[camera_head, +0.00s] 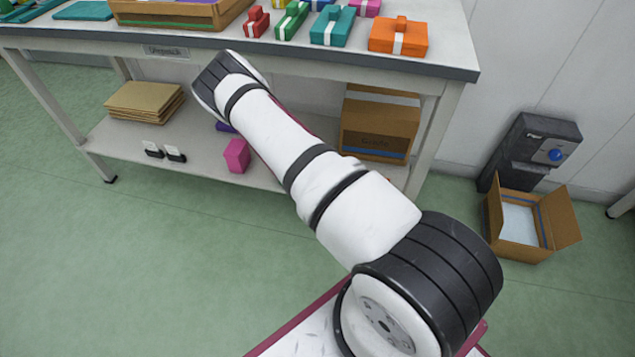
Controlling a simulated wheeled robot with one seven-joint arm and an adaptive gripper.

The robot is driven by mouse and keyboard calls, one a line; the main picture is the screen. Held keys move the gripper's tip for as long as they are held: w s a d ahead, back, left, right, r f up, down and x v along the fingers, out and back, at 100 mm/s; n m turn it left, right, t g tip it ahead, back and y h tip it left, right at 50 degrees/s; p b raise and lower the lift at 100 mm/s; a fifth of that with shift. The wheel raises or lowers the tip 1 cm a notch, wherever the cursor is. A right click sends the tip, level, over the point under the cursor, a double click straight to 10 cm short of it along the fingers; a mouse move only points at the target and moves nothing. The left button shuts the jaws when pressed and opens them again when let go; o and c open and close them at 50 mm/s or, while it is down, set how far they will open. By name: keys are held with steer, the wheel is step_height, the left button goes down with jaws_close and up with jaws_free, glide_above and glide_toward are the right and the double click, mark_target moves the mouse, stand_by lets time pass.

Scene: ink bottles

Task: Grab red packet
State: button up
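A small red packet (256,22), shaped like a squat bottle with a pale band, stands on the white table (300,63) at the top of the view. It is right of a brown tray and left of a green packet (291,20). My white and black arm reaches from the lower right toward the table's front edge, and its far visible part is just below and left of the red packet. My gripper does not show, so I cannot tell its state.
A teal packet (332,26) and an orange packet (398,36) stand further right. The brown tray (170,14) is left. The lower shelf (200,166) holds a large carton (380,124) and a pink box (237,155). An open carton (520,226) sits on the floor at right.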

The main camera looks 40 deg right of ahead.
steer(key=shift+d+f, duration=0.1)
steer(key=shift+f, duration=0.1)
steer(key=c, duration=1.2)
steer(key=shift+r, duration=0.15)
